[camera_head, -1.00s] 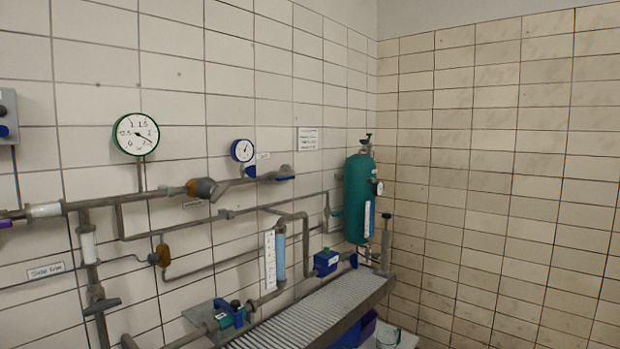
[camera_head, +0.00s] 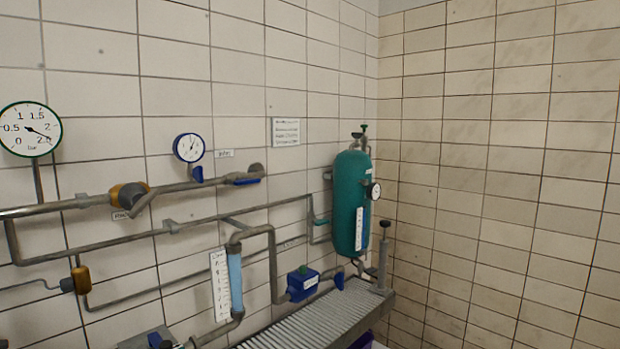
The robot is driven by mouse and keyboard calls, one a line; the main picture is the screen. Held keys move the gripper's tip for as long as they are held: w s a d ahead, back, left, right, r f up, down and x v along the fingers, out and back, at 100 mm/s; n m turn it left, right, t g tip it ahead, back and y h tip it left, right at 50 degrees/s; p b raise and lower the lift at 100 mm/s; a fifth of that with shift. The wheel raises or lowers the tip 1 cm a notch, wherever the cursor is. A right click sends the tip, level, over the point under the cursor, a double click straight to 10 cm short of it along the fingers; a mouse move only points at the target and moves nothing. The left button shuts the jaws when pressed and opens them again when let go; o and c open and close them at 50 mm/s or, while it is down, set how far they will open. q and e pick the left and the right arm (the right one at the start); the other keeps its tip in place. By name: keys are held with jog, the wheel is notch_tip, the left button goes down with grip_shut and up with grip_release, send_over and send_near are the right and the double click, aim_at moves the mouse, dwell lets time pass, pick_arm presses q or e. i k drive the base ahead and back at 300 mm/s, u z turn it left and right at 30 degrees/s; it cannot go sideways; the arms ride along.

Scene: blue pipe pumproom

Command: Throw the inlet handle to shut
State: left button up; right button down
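An upper pipe (camera_head: 85,201) runs along the tiled wall. At the pipe's right end is a blue handle (camera_head: 246,181), lying roughly along the pipe. Small labels sit under the brass valve (camera_head: 122,215) and beside the small blue gauge (camera_head: 224,153). I cannot read them surely, so I cannot tell which handle is the inlet one. Neither of my grippers is in view.
A large white gauge (camera_head: 31,129) and a blue-rimmed gauge (camera_head: 189,148) hang above the pipe. A green tank (camera_head: 350,202) stands in the corner. A ribbed grey bench (camera_head: 325,322) runs below, with a blue valve box (camera_head: 302,283) and a clear blue tube (camera_head: 235,285) above it.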

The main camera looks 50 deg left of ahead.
aim_at(243, 181)
jog(key=u, duration=0.5)
jog(key=i, duration=1.15)
jog(key=u, duration=0.95)
